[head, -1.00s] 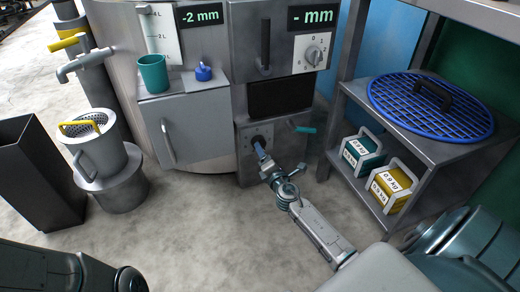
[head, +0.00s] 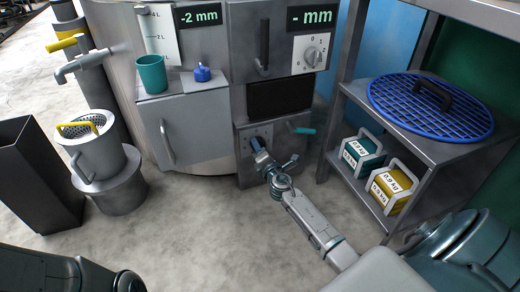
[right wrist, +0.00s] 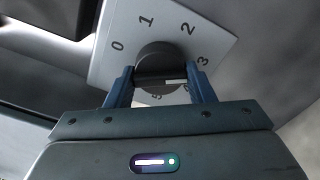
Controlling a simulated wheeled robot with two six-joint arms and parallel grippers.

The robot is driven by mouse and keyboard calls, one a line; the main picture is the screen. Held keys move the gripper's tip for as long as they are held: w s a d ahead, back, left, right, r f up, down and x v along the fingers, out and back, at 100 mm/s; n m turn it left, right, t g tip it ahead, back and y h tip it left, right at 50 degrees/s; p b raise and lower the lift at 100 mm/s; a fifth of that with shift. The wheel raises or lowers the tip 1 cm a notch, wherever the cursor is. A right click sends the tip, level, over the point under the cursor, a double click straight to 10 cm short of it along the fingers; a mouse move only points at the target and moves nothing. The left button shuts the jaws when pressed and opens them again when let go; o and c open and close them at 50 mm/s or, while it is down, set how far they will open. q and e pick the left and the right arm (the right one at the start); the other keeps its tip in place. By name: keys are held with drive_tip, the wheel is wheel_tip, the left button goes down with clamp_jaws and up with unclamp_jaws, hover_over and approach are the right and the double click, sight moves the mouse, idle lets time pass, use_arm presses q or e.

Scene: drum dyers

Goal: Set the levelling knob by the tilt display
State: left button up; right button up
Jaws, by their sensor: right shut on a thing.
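The levelling knob (right wrist: 160,58) is a dark round knob on a pale dial plate (right wrist: 190,28). In the right wrist view 0, 1, 2 and 3 are readable; the lower figures are partly hidden. A white mark on the knob points right, below the 3. My right gripper (right wrist: 161,84) is shut on the knob, one blue finger on each side. In the head view the right gripper (head: 259,148) reaches the low panel (head: 244,170) and hides the knob. One display (head: 198,15) reads "-2 mm"; another (head: 312,17) shows "- mm" without a figure. My left gripper is out of view.
Another dial (head: 311,54) sits above the dark window. A teal lever (head: 303,130) stands close right of my right gripper. A cabinet door (head: 188,130) is at left. A shelf (head: 430,150) with teal and yellow weights stands at right. The floor between is clear.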

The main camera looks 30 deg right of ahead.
drive_tip(key=shift+m, duration=0.3)
drive_tip(key=shift+f+m+b, duration=0.1)
drive_tip(key=shift+m+b, duration=0.5)
drive_tip(key=shift+m, duration=0.3)
drive_tip(key=m+b, duration=0.1)
drive_tip(key=m, duration=0.1)
drive_tip(key=shift+m, duration=0.3)
drive_tip(key=m+b, duration=0.2)
drive_tip(key=m, duration=0.2)
drive_tip(key=shift+m, duration=0.3)
drive_tip(key=o, duration=1)
drive_tip(key=shift+c, duration=0.2)
drive_tip(key=shift+s, duration=0.1)
